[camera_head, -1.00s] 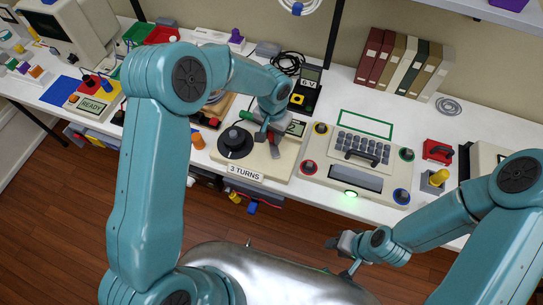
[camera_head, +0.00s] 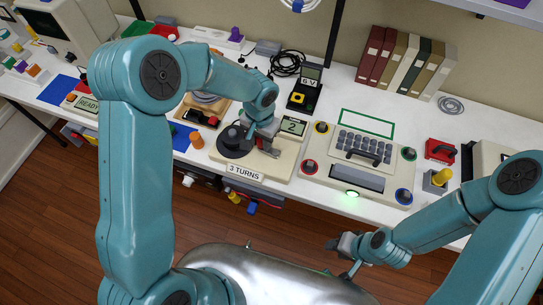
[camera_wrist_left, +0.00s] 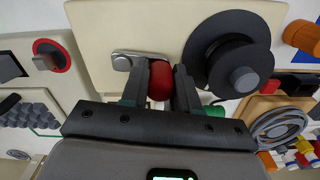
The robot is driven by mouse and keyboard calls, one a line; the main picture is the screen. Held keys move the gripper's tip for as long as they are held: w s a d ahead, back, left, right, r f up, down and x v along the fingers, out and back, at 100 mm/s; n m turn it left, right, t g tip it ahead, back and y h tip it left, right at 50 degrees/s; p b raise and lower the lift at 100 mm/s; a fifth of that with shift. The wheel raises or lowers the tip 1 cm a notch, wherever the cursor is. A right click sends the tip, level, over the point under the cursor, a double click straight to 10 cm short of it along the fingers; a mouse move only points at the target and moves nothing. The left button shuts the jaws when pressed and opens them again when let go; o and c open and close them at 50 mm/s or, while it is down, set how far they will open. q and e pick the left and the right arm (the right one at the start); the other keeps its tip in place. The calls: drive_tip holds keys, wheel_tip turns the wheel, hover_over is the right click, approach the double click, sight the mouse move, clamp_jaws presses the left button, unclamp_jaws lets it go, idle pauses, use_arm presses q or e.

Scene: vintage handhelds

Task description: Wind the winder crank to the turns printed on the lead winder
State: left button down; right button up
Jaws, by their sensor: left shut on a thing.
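The lead winder (camera_head: 285,165) is a cream board with a black spool (camera_head: 232,143), a "3 TURNS" label (camera_head: 244,172) and a small display (camera_head: 292,126) reading 2. My left gripper (camera_head: 254,138) is over the board, just right of the spool. In the left wrist view its two dark fingers (camera_wrist_left: 160,88) are shut on the red knob (camera_wrist_left: 160,80) of the winder crank. The crank's metal arm (camera_wrist_left: 125,60) shows beside them, and the spool (camera_wrist_left: 228,55) is to the right. My right gripper (camera_head: 343,250) is in front of the table, away from the winder; its opening is unclear.
A keyboard unit (camera_head: 358,165) with coloured corner knobs is right of the winder. A black "6 V" meter (camera_head: 305,92) stands behind. An orange knob (camera_head: 196,140) is left of the board. A red device (camera_head: 440,151) and binders (camera_head: 405,62) are further right.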

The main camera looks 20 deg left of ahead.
use_arm(q)
drive_tip(key=shift+s+d, duration=0.1)
drive_tip(key=shift+s, duration=0.6)
drive_tip(key=shift+w, duration=0.15)
drive_tip(key=shift+f, duration=0.1)
drive_tip(key=shift+s+b, duration=0.25)
drive_tip(key=shift+b, duration=0.05)
drive_tip(key=shift+s+d+b, duration=0.35)
drive_tip(key=shift+s+b, duration=0.05)
drive_tip(key=shift+s, duration=0.35)
drive_tip(key=shift+s+d, duration=0.15)
drive_tip(key=shift+s, duration=0.1)
drive_tip(key=shift+w, duration=0.1)
